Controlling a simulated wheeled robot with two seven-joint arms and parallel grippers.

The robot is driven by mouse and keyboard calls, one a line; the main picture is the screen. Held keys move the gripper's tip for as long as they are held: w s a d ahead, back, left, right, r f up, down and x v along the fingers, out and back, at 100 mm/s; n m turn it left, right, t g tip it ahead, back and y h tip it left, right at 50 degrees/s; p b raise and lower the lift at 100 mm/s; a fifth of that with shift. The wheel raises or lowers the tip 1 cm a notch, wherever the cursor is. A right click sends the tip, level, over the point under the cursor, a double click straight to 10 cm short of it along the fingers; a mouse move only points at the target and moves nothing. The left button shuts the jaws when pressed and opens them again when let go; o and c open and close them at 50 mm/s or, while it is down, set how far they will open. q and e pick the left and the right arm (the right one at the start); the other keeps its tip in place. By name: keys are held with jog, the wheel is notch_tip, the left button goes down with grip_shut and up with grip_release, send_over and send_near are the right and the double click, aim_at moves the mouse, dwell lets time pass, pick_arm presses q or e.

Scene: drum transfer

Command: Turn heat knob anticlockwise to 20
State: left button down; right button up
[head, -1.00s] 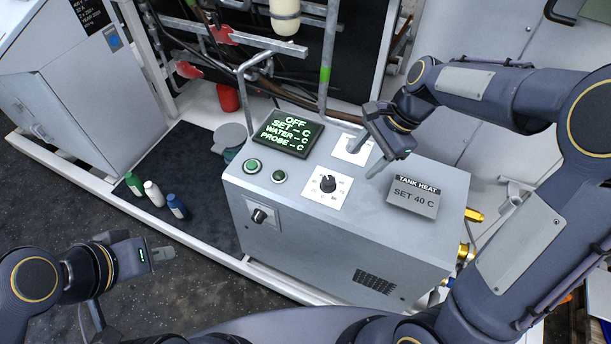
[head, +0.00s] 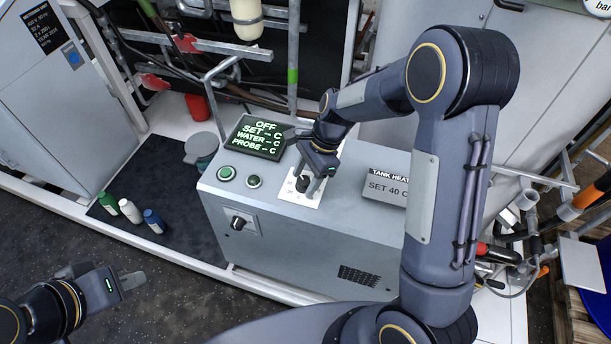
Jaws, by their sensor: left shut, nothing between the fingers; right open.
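A black knob (head: 302,183) stands on a white dial plate (head: 290,196) on top of the grey heater box (head: 320,226). My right gripper (head: 308,178) is open and low over this plate, its fingertips at the knob. I cannot tell whether they touch it. The gripper hides part of the dial, so the pointer's setting is not readable. The sign (head: 385,188) reads "TANK HEAT, SET 40 C", partly covered by my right arm. The display (head: 258,138) reads OFF, with dashes for set, water and probe. My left gripper (head: 135,280) is shut and empty, over the floor at the lower left.
Two green buttons (head: 227,173) lie left of the dial. Green, white and blue bottles (head: 130,211) stand on the dark mat. A metal rail (head: 222,66) rises behind the box.

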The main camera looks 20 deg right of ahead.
jog(key=shift+c, duration=0.2)
jog(key=c, duration=0.9)
jog(key=shift+n, duration=0.3)
jog(key=n, duration=0.2)
jog(key=n+g+p, duration=0.1)
jog(key=shift+w+n+g, duration=0.15)
jog(key=shift+n+g, duration=0.15)
jog(key=shift+n, duration=0.1)
jog(key=n+h, duration=0.1)
jog(key=n, duration=0.1)
jog(key=n+g+p, duration=0.1)
jog(key=n, duration=0.1)
jog(key=shift+w+a+h, duration=0.1)
jog(key=shift+a+h, duration=0.05)
jog(key=shift+h, duration=0.25)
jog(key=n, duration=0.2)
jog(key=n+g+h, duration=0.1)
jog(key=n, duration=0.2)
jog(key=shift+a+h, duration=0.1)
jog(key=shift+h, duration=0.2)
jog(key=shift+a+n+h, duration=0.15)
jog(key=shift+n+h, duration=0.75)
jog(key=shift+n, duration=1.3)
